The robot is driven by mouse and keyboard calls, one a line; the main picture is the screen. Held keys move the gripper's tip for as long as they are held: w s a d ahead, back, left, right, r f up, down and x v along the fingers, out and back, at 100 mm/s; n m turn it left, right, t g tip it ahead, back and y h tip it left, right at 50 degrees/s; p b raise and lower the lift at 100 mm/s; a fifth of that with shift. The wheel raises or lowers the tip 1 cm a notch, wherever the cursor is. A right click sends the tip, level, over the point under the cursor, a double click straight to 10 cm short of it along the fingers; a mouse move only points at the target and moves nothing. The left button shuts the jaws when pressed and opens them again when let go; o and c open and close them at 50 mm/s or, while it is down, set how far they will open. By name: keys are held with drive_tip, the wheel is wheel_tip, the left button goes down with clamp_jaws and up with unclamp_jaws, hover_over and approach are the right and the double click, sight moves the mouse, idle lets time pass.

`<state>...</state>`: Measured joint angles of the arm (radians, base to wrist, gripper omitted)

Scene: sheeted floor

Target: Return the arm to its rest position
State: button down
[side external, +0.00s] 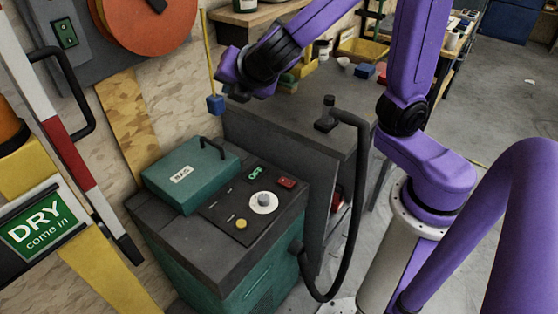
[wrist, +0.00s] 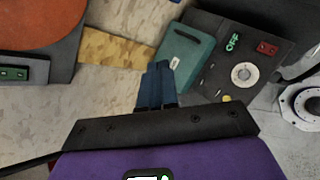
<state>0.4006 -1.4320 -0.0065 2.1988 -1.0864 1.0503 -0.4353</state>
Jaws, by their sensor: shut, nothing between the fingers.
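My purple arm reaches from the right across the upper middle of the side view. The machine (side external: 222,255) has a teal lid labelled BAG (side external: 190,175), a white dial (side external: 263,202), a yellow button, a red switch and a green lit sign. The machine's panel (wrist: 240,60) is right of the fingers in the wrist view.
A grey bench (side external: 290,125) carries a black hose (side external: 357,220) that loops down to the machine. An orange reel (side external: 145,22) is on the wall. A DRY sign (side external: 42,230) stands at left. Floor at right (side external: 505,100) is open.

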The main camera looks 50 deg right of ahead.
drive_tip(key=s+d+f+m+g+y, duration=0.1)
drive_tip(key=s+d+f+m+g, duration=0.1)
drive_tip(key=s, duration=0.6)
drive_tip(key=s+d+f+m+g+y, duration=0.1)
drive_tip(key=s+d+f+m+g, duration=0.1)
drive_tip(key=s, duration=0.6)
drive_tip(key=s+d+f+m+g+y, duration=0.1)
drive_tip(key=s+d+f+m+g, duration=0.1)
drive_tip(key=s+f+m+g, duration=0.2)
drive_tip(key=s+m+g, duration=0.1)
drive_tip(key=s+m, duration=0.2)
drive_tip(key=s, duration=0.1)
drive_tip(key=shift+d+g+y, duration=0.3)
drive_tip(key=shift+d, duration=0.05)
